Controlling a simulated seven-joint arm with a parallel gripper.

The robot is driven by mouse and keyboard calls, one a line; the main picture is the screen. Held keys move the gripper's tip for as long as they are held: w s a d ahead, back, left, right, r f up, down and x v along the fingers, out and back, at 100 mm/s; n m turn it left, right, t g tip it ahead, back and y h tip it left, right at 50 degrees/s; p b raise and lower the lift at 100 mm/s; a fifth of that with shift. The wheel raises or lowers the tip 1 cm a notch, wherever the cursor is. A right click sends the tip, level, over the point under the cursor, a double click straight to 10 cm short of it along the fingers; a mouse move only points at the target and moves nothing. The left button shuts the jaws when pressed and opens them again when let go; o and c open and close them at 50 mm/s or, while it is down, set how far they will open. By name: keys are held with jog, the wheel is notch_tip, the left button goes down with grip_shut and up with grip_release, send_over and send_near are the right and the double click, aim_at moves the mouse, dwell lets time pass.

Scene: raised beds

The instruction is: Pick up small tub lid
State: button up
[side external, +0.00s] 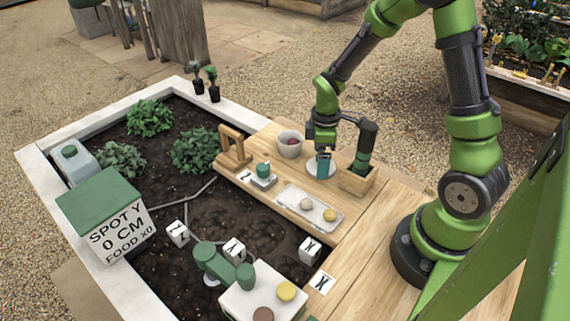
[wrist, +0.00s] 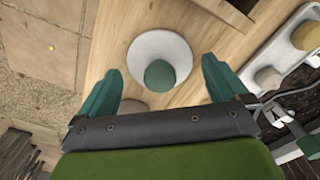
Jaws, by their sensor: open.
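The small tub lid appears to be the round white disc (wrist: 142,44) with a green knob (wrist: 160,75) in the wrist view. It lies on the wooden board, and its white edge (side external: 314,170) also shows in the side view below my gripper (side external: 322,154). My gripper (wrist: 161,64) is open, with one green finger on each side of the lid and knob. Nothing is held. In the side view the fingers hide most of the knob, and whether they touch the lid cannot be told. A small pale tub (side external: 290,150) with something reddish inside stands left of the lid.
A wooden box (side external: 357,182) with a dark, green-handled tool stands close right of my gripper. A white tray (side external: 297,212) with two rounded objects lies in front. A wooden frame (side external: 234,148) and a green-topped block (side external: 263,177) stand left.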

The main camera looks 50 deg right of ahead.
jog(key=shift+f, duration=0.55)
jog(key=c, duration=0.9)
jog(key=shift+o, duration=0.2)
jog(key=shift+r, duration=0.1)
